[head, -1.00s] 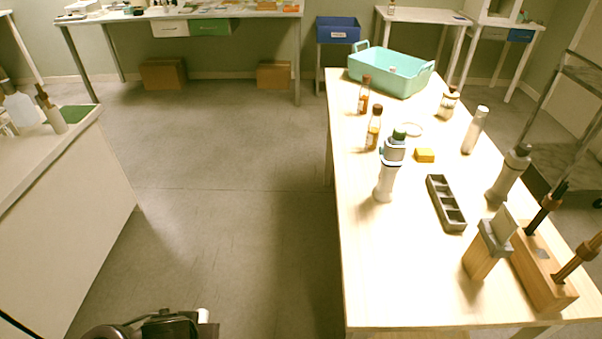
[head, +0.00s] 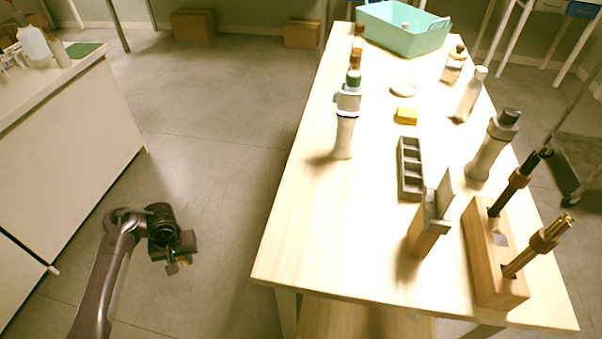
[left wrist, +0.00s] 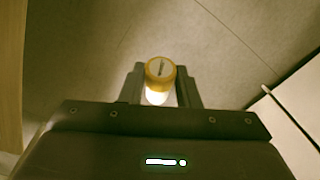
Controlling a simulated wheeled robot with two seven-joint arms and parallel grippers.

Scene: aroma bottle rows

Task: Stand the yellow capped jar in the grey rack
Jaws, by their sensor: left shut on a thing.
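My left gripper (head: 178,264) hangs over the floor, left of the wooden table and well apart from it. In the left wrist view, its fingers (left wrist: 161,90) are shut on the yellow capped jar (left wrist: 160,70), with the round yellow cap facing the camera. In the head view the jar is small and mostly hidden by the gripper. The grey rack (head: 402,172) lies on the table, a narrow strip with a row of square compartments that look empty. My right gripper is not in view.
A teal basket (head: 400,32) is at the far end. The table's near-left part is bare.

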